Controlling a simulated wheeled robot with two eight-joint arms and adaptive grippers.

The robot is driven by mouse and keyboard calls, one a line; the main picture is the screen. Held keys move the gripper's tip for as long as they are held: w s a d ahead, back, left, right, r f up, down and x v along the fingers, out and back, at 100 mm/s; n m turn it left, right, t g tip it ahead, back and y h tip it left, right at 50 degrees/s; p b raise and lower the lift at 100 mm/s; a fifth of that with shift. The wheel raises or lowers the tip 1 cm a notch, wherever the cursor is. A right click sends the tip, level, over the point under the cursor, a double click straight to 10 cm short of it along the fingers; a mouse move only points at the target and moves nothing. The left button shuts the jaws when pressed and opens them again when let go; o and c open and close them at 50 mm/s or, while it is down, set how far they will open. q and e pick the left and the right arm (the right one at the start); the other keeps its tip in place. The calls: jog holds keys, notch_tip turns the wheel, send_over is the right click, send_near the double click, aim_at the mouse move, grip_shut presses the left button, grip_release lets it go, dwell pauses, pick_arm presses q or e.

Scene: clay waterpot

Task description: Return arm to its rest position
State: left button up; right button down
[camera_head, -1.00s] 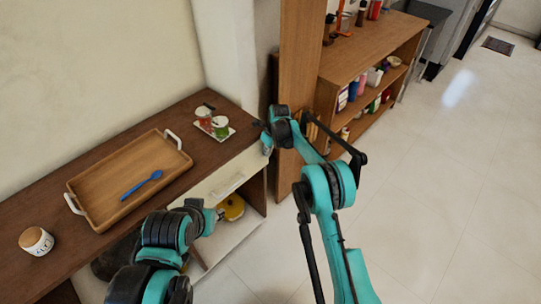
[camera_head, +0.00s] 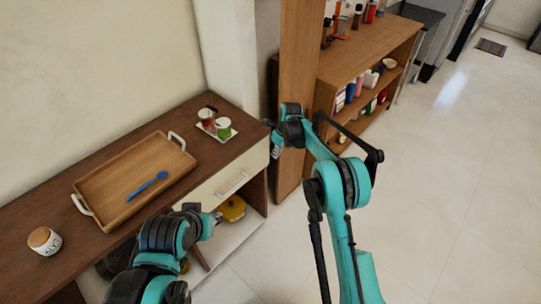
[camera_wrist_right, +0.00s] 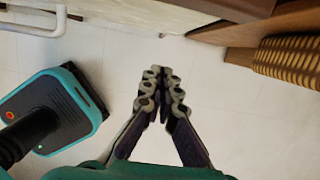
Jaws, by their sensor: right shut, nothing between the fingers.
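My right gripper (camera_head: 275,152) hangs beside the right end of the wooden table, in front of the brown wood panel. It looks small and partly hidden by its own wrist in the head view. In the right wrist view its two dark fingers (camera_wrist_right: 162,86) meet at the tips with nothing between them, above pale floor tiles. My right arm reaches up from the bottom of the head view with its elbow bent. My left arm is folded at the lower left, in front of the table; its fingers cannot be made out.
The table holds a wooden tray (camera_head: 107,212) with a blue spoon (camera_head: 148,186), a lidded jar (camera_head: 44,241) and a small dish with two jars (camera_head: 217,124). A shelf (camera_head: 365,52) stands behind. Floor (camera_head: 440,190) at right is clear.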

jog(key=w+p+v, duration=0.1)
jog(key=v, duration=0.5)
jog(key=shift+s+d+p, duration=0.25)
jog(key=shift+s+p, duration=0.1)
jog(key=shift+s, duration=0.1)
